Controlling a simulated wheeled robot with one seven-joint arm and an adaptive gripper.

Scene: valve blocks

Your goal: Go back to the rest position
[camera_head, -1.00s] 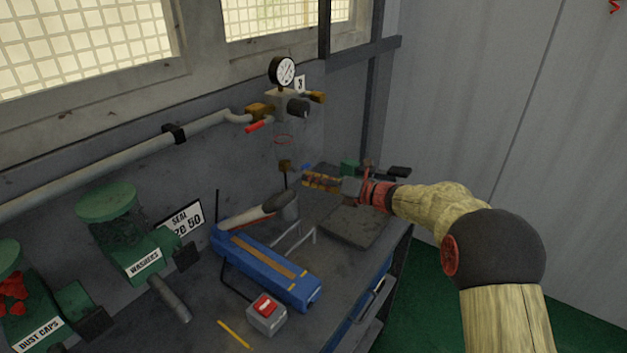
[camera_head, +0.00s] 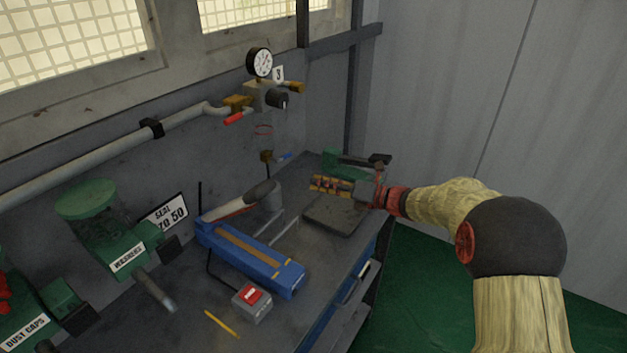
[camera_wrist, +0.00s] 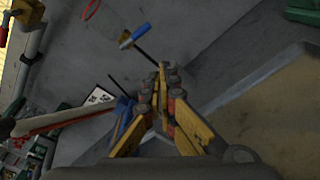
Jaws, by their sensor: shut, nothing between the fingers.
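My gripper (camera_head: 330,186) is at the end of my arm, which reaches in from the right over the far end of the workbench (camera_head: 192,275). Its yellow and red fingers are near the dark flat plate (camera_head: 335,215) and the green vise-like tool (camera_head: 345,163). In the wrist view the fingers (camera_wrist: 165,78) come together at the tips with nothing between them. No object hangs from them.
A pressure gauge (camera_head: 259,62) and a pipe with a red-handled valve (camera_head: 234,118) are on the wall. A long blue device (camera_head: 250,262), a red switch box (camera_head: 252,301) and a washers dispenser (camera_head: 125,255) stand on the bench. Green floor (camera_head: 430,290) lies clear at right.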

